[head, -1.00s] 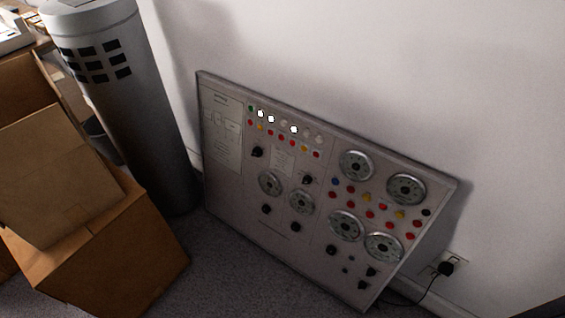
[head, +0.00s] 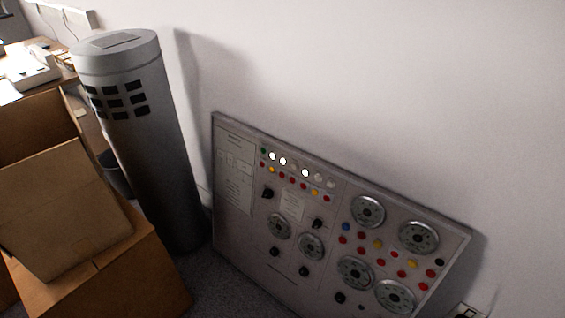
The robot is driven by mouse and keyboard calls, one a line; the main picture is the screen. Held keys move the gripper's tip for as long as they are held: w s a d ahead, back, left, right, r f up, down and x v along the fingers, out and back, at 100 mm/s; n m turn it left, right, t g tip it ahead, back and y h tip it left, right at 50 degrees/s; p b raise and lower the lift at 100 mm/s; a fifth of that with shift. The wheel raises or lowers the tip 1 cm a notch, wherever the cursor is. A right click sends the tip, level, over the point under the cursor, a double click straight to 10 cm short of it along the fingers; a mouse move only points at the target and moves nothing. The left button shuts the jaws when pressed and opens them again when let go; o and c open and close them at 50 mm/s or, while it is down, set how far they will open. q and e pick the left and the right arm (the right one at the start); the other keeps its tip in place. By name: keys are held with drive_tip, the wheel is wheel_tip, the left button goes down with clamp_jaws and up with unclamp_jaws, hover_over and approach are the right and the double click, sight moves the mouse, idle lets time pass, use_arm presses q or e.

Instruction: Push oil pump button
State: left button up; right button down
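A grey control panel (head: 235,255) leans against the white wall at the lower middle and right of the head view. It bears round gauges, black knobs, and rows of small red, yellow, blue and green buttons or lamps. Three small lamps (head: 283,161) in its top row glow white. Several coloured buttons (head: 378,244) sit between the upper and lower gauges at the right. The labels are too small to read, so I cannot tell which one is the oil pump button. The panel's bottom edge is cut off by the frame. Neither of my grippers is in view.
A tall grey cylinder (head: 165,165) with black vents stands left of the panel. Open cardboard boxes (head: 65,210) fill the lower left. A desk (head: 50,82) with a white device is behind them. Little carpet shows.

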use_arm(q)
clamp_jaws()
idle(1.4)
